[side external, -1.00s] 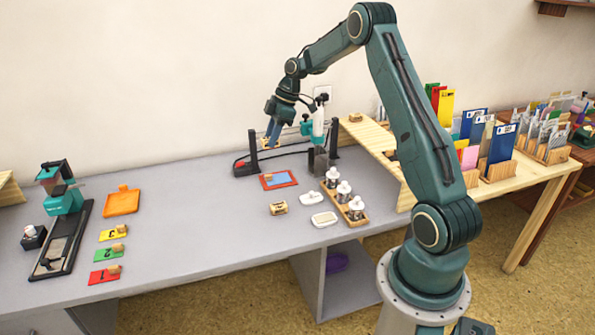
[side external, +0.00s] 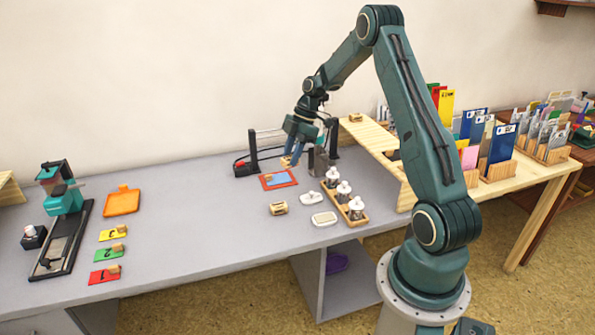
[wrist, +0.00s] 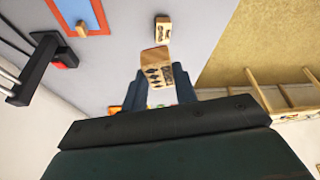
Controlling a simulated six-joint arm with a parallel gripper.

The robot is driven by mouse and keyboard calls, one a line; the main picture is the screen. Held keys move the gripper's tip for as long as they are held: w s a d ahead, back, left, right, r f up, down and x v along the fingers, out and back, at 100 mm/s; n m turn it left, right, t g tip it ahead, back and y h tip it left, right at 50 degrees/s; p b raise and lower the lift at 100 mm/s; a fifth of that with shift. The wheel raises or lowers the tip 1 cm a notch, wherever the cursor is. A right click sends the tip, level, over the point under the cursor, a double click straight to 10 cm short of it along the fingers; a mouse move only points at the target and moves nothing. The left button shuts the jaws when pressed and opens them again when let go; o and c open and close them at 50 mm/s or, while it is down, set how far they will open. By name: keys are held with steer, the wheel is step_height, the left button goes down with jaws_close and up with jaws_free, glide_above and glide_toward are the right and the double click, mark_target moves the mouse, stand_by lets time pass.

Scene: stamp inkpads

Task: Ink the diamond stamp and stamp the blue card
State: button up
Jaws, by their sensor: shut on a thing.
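My gripper (side external: 288,158) is shut on a wooden stamp block (wrist: 153,68) with dark diamond marks on its side. It holds the block in the air just above and behind a blue panel in a red frame (side external: 280,180), which looks like the blue card. The red-framed panel also shows in the wrist view (wrist: 86,12), with a small wooden piece (wrist: 82,29) on its frame. A second wooden block (side external: 278,208) lies on the grey table in front of it. The underside of the held stamp is hidden.
Two small white pads (side external: 324,219) and a wooden rack of white-topped bottles (side external: 345,200) stand right of the loose block. A black-posted frame (side external: 253,153) stands behind. Yellow, green and red numbered cards (side external: 108,253) lie at left. The middle of the table is clear.

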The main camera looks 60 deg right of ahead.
steer(key=s+a+f+n+g, duration=0.2)
steer(key=s+f+n, duration=0.4)
steer(key=s, duration=0.6)
steer(key=shift+s+a+f+y, duration=0.2)
steer(key=shift+s+f+y, duration=0.1)
steer(key=shift+f, duration=0.05)
steer(key=shift+f, duration=0.15)
steer(key=shift+f, duration=2.8)
steer(key=shift+f, duration=0.55)
step_height(320, 180, up, 7)
stand_by(1.0)
steer(key=shift+w, duration=0.1)
